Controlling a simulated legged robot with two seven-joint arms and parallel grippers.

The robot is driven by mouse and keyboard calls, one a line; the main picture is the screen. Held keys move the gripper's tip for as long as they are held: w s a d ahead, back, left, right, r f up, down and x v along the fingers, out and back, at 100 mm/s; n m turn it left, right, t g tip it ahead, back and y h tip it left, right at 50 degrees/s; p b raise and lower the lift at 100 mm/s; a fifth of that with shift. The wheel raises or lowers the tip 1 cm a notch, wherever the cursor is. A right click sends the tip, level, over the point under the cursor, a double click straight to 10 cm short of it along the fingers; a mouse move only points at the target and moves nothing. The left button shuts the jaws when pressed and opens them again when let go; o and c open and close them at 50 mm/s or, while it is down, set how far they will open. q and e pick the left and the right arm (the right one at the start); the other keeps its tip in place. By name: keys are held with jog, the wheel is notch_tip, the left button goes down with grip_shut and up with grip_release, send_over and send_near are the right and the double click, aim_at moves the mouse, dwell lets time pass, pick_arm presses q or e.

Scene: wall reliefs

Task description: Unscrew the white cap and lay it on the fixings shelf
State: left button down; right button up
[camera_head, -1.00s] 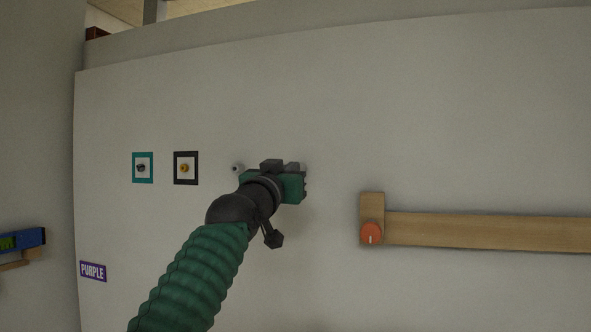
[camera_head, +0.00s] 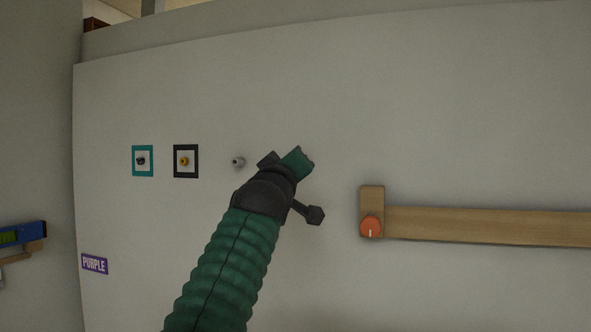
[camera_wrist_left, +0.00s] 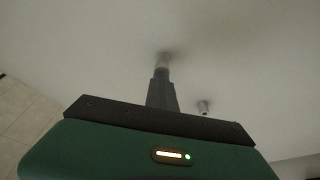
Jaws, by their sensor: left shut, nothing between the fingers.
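A small pale grey-white knob-like fitting (camera_head: 238,162) sticks out of the wall, left of my left gripper (camera_head: 284,158). In the left wrist view my gripper (camera_wrist_left: 162,76) has its dark fingers together, with nothing held between them. A small pale round piece (camera_wrist_left: 163,60) shows just beyond the fingertips; I cannot tell whether they touch. I cannot tell for sure which one is the white cap. No shelf is clearly marked as the fixings shelf. My right gripper is not in view.
A teal-framed fitting (camera_head: 142,161) and a black-framed yellow fitting (camera_head: 185,161) are on the wall at left. A purple sign (camera_head: 94,264) and a blue object (camera_head: 22,233) are at lower left.

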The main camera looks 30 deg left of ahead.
pick_arm(q)
jog(key=n, duration=0.2)
jog(key=shift+w+f+n+g, duration=0.2)
jog(key=shift+f+n+g, duration=0.1)
jog(key=shift+g, duration=0.1)
jog(key=n+g+p, duration=0.1)
jog(key=n+p, duration=0.1)
jog(key=n, duration=0.3)
jog(key=shift+s+n+y, duration=0.1)
jog(key=shift+n+y, duration=0.2)
jog(key=shift+r, duration=0.15)
